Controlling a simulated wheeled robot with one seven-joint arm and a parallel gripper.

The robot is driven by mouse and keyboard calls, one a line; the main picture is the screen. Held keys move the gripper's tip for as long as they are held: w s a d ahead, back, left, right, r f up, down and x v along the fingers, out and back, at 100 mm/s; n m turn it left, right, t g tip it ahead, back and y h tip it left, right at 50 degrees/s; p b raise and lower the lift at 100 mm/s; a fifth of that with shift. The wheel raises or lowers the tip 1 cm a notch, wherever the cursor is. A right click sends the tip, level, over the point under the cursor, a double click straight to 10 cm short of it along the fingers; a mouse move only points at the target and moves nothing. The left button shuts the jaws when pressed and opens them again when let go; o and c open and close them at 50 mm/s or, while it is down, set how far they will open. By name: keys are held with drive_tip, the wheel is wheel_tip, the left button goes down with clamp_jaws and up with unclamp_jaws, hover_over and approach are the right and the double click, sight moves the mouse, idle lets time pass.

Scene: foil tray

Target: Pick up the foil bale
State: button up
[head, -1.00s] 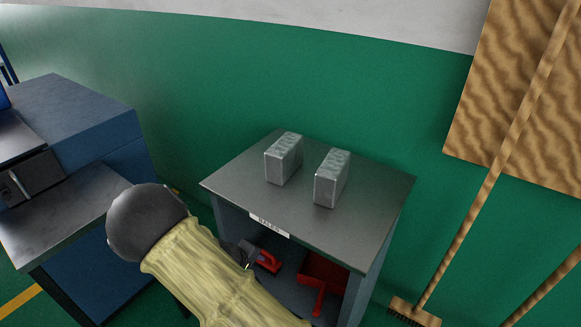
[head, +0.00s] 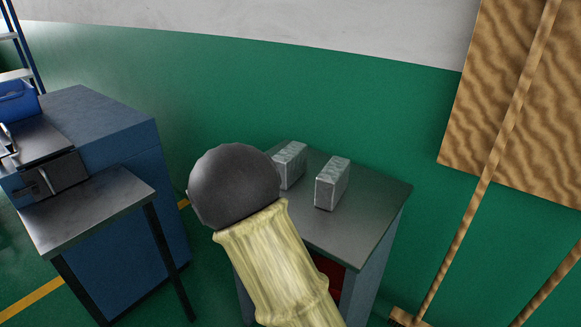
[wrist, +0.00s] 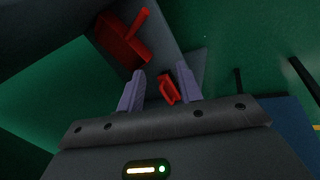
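Two silvery foil bales stand upright on the grey top of a small cabinet (head: 375,222) in the head view. The left bale (head: 292,164) is partly hidden behind my arm; the right bale (head: 332,184) is in plain sight. My gripper is hidden in the head view. In the wrist view my gripper (wrist: 160,88) shows two purple-grey fingers spread apart with nothing held between them. It faces the cabinet's lower part, where red things lie. No bale shows in the wrist view.
A red bin (wrist: 124,40) and a small red object (wrist: 168,88) show in the wrist view. At left in the head view are a blue machine (head: 110,130) and a metal side table (head: 90,205). A broom (head: 500,150) leans at right by a wooden board (head: 540,110).

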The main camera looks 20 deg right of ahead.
drive_tip(key=s+d+r+m+y, duration=0.3)
drive_tip(key=s+r, duration=0.8)
drive_tip(key=r, duration=0.1)
drive_tip(key=shift+m+y, duration=0.4)
drive_tip(key=shift+s, duration=0.1)
